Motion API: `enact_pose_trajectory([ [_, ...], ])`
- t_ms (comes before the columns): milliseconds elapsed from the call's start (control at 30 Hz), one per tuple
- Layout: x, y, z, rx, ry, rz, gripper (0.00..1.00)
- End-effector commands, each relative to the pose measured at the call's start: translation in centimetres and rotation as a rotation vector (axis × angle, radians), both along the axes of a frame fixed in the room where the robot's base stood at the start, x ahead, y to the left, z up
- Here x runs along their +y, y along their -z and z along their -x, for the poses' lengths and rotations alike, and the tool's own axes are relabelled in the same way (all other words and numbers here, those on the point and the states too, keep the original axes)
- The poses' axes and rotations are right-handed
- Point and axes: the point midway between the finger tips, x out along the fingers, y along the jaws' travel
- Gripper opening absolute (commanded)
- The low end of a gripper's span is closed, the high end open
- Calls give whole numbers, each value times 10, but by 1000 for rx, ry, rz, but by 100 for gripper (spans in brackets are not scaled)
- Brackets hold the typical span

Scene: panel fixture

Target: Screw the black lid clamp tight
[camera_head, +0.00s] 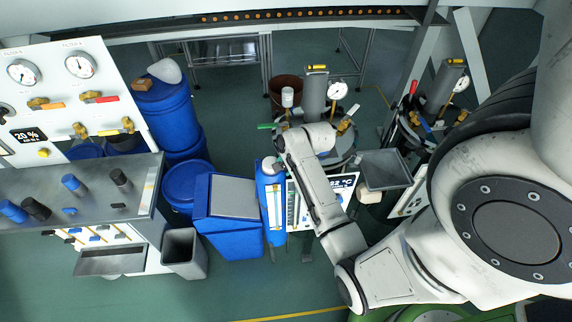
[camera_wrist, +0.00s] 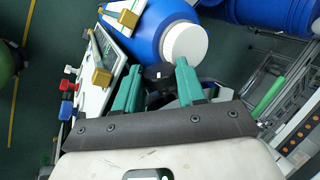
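In the wrist view, the two teal fingers of my gripper (camera_wrist: 159,66) stand apart. A black knob-like part (camera_wrist: 158,73), which looks like the black lid clamp, sits between them. It nearly fills the gap, and I cannot tell whether the fingers press on it. Its lower part is hidden behind the gripper's dark edge. In the head view, my arm hides the gripper and the clamp. The steel vessel lid (camera_head: 343,152) shows there beside my wrist.
A blue bottle with a white cap (camera_wrist: 185,43) is close beyond the fingers. In the head view, a gauge (camera_head: 337,90) and a grey cylinder (camera_head: 314,97) rise from the vessel. A grey tray (camera_head: 386,169) is to its right.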

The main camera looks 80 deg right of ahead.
Motion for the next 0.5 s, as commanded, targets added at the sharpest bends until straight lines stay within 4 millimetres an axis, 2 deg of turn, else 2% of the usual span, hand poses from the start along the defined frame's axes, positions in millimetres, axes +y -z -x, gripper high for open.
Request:
enact_pose_trajectory([
  [33, 0, 0, 0, 0, 0, 0, 19],
  [167, 0, 0, 0, 0, 0, 0, 9],
  [333, 2, 3, 2, -45, -1, 17, 9],
  [500, 3, 7, 5, -191, 0, 77, 9],
])
